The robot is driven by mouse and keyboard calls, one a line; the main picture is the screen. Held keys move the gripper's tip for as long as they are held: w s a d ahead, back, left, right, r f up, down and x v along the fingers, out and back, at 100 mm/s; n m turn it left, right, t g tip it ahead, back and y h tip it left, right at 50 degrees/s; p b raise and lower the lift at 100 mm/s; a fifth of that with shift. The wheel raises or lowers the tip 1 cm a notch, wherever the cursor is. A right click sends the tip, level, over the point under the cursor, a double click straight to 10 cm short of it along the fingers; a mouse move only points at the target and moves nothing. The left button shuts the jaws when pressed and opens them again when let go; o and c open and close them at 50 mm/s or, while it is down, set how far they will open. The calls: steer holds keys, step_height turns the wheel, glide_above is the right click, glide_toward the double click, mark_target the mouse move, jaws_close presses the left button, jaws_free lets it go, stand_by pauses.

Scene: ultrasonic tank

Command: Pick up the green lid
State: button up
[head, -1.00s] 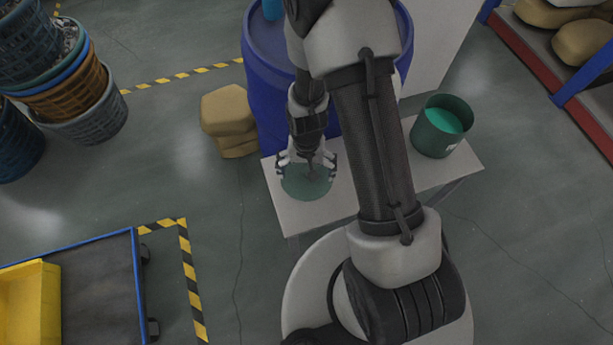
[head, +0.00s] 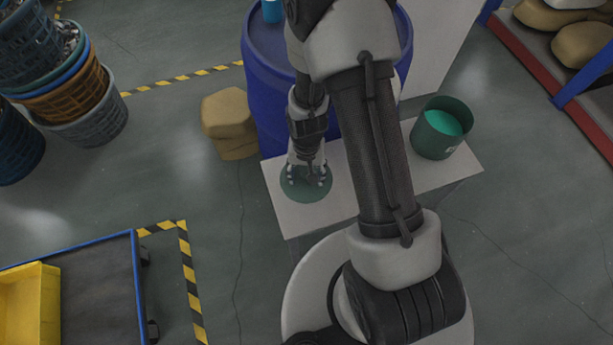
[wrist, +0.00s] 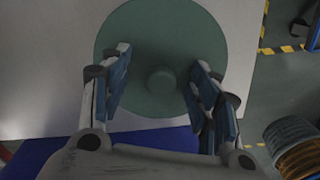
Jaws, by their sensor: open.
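The green lid (head: 303,191) is a flat round disc lying on the left part of the white table. In the wrist view the lid (wrist: 160,35) shows a small round knob (wrist: 162,80) at its middle. My gripper (head: 306,181) is just over the lid, pointing down. In the wrist view my gripper (wrist: 158,75) is open, with one finger on each side of the knob and a gap on both sides. I cannot tell how high the fingertips are above the lid.
A green bucket (head: 437,147) with lighter green contents stands on the right part of the white table (head: 330,208). A large blue barrel (head: 262,85) is behind the table. Tan sacks (head: 229,115) lie to its left.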

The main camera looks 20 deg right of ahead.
steer(key=shift+s+f, duration=0.1)
steer(key=shift+s, duration=0.05)
steer(key=c, duration=0.9)
steer(key=shift+c, duration=0.8)
